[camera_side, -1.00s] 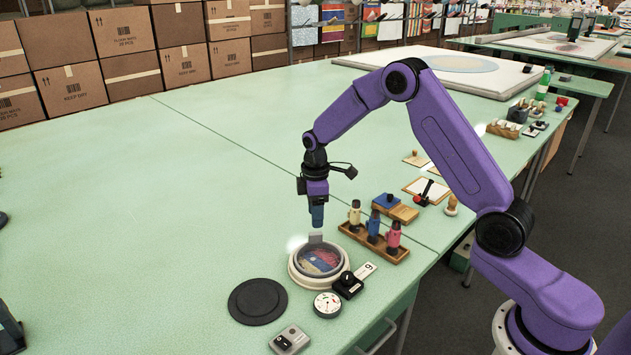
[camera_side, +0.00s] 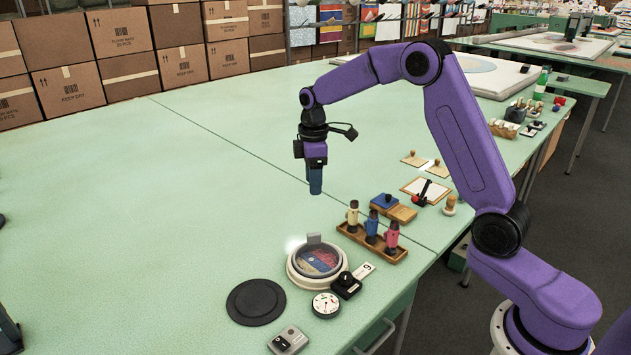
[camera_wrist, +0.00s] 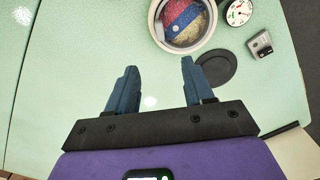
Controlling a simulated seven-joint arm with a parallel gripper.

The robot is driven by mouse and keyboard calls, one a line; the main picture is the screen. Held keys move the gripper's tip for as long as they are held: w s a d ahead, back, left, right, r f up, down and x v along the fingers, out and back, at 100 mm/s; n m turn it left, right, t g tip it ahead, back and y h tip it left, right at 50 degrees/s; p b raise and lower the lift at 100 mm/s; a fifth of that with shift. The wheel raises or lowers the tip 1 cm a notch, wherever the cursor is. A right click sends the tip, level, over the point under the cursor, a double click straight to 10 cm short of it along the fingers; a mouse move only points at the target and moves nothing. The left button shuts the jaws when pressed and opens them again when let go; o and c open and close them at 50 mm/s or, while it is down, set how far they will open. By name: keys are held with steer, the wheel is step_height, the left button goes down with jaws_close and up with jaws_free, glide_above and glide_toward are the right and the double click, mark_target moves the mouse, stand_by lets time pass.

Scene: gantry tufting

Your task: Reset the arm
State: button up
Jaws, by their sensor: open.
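My gripper (camera_side: 315,188) hangs pointing down above the green table (camera_side: 130,200), clear of everything below it. In the wrist view its two blue-grey fingers (camera_wrist: 158,82) stand wide apart with nothing between them. The round cream hoop (camera_side: 317,264) with a red, blue and yellow tufted disc lies on the table below and a little to the front of my gripper. It also shows at the top of the wrist view (camera_wrist: 158,30). A small grey upright plate (camera_side: 314,239) stands at the hoop's back rim.
A black disc (camera_side: 256,301), a white dial (camera_side: 326,305), a black knob box (camera_side: 346,285) and a grey switch box (camera_side: 288,341) lie around the hoop. A wooden rack (camera_side: 372,245) holds three small coloured tools to the right.

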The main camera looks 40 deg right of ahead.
steer(key=s+a+r, duration=0.2)
steer(key=s+a, duration=0.3)
steer(key=s, duration=0.4)
steer(key=s+a+r, duration=0.2)
steer(key=s+a, duration=0.3)
steer(key=s, duration=0.4)
steer(key=s+d, duration=0.1)
steer(key=s, duration=0.9)
steer(key=s+d+f+n, duration=0.1)
steer(key=s+d, duration=0.1)
steer(key=s, duration=0.8)
steer(key=shift+s+d+f+n, duration=0.25)
steer(key=shift+s+n, duration=0.05)
steer(key=shift+s, duration=0.1)
